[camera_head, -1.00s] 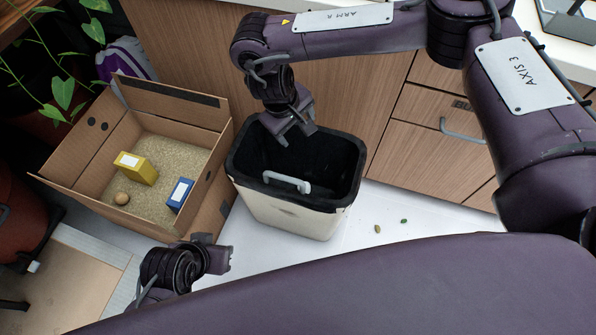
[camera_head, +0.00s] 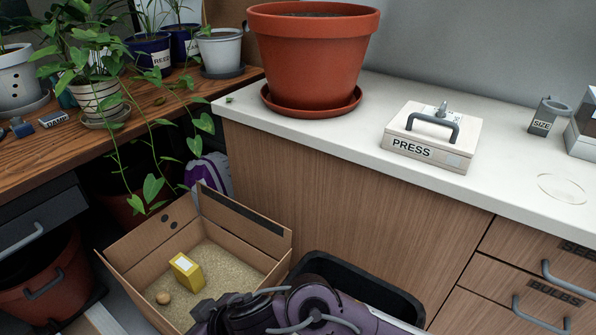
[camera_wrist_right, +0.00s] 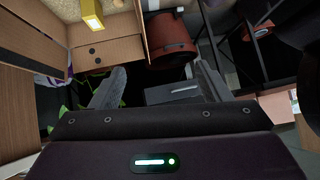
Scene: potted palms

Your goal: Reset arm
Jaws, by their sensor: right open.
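My right gripper shows in the right wrist view (camera_wrist_right: 156,82), its two fingers spread with nothing held between them. In the head view a purple arm of mine crosses the bottom edge, in front of the bin and the near side of the cardboard box; its fingertips cannot be made out there. The open cardboard box (camera_head: 145,250) holds tan granules, a yellow box (camera_head: 187,270) and a small brown ball (camera_head: 163,298). The black-rimmed bin (camera_head: 375,288) is partly hidden behind the arm. My left gripper is not in view.
The white counter (camera_head: 375,140) bears a large terracotta pot (camera_head: 312,60) and a box marked PRESS (camera_head: 432,137). A wooden bench (camera_head: 60,150) with several potted plants stands at left, vines trailing down. Drawers (camera_head: 540,290) are at right. The counter's front strip is clear.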

